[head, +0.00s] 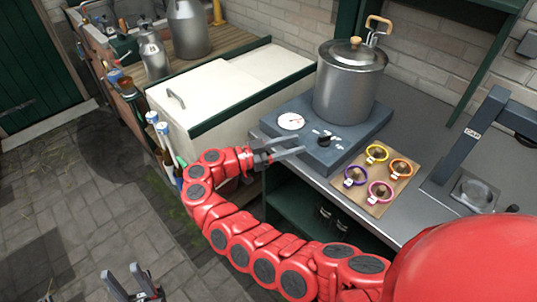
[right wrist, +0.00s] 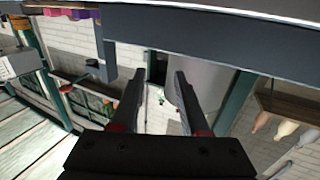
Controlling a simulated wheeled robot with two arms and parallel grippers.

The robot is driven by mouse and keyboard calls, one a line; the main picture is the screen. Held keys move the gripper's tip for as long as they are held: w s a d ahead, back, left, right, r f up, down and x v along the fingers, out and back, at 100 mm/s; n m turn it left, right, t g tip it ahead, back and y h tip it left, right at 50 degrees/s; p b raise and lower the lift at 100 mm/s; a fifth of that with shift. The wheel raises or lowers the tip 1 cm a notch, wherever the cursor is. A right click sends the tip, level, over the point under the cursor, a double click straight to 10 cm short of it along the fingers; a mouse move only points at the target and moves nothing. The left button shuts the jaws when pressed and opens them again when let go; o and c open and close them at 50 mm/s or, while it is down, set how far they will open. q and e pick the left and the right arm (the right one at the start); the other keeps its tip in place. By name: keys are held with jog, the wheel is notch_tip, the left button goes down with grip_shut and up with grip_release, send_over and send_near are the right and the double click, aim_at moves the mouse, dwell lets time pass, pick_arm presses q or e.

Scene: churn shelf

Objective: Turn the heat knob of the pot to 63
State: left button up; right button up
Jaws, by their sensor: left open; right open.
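A steel pot (head: 348,88) with a lid and wooden knob stands on a blue-grey heater base (head: 352,137). The dark heat knob (head: 323,140) sits on the base's top near the front, with pale markings around it too small to read. A round white dial (head: 291,121) is to its left. My right gripper (head: 294,146) is open and empty, its fingers pointing at the knob from the left, apparently just short of it. Its parted fingers also show in the right wrist view (right wrist: 158,95), where I cannot make out the knob. My left gripper (head: 133,280) is open and empty, low over the paving.
A wooden board (head: 362,199) with several coloured ring-shaped items lies right of the knob. A white lidded chest (head: 225,90) stands left of the base. A grey bracket-like stand (head: 470,135) is at right. Metal cans (head: 187,30) stand at back left.

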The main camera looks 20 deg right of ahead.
jog(key=a+b, duration=0.7)
jog(key=b, duration=0.6)
